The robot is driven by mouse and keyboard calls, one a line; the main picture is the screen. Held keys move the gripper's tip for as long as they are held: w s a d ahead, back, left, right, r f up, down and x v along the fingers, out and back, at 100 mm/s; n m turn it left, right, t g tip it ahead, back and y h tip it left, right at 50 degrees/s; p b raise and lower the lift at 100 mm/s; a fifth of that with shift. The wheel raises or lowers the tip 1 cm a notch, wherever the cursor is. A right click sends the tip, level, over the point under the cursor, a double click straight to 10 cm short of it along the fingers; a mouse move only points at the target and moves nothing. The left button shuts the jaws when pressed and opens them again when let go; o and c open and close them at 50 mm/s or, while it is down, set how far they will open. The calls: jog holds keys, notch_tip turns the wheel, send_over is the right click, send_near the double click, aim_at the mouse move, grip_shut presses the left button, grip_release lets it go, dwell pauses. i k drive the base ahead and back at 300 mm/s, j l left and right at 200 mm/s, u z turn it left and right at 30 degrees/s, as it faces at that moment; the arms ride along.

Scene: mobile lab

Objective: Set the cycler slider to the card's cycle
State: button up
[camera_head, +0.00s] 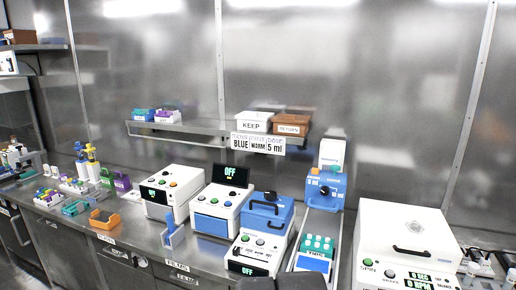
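The card (258,143) hangs on the back wall below the shelf and reads "BLUE", "WARM" and "5 ml" under small headings. The machine that looks like the cycler (246,253) stands at the counter's front edge, with a blue lid (265,216) and black handle on top. Its front has a green and a grey button, a strip of small lettering where the slider appears to be, and a display (247,269) reading "OFF". The slider's position is too small to tell. Dark parts at the bottom edge, probably mine, come close to its front. My gripper's fingers do not show.
Left of it stand a white machine with an "OFF" screen (231,174) and another white box (172,192). Right are a blue-headed device (325,189), a teal-capped rack (316,246) and a large white spinner (405,240). Shelf bins read "KEEP" (254,122) and "RETURN" (291,125).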

aim_at(235, 252)
jog(key=u, duration=0.25)
jog(key=i+j+u, duration=0.1)
jog(key=i, duration=0.35)
jog(key=i+j+u, duration=0.1)
jog(key=i, duration=0.3)
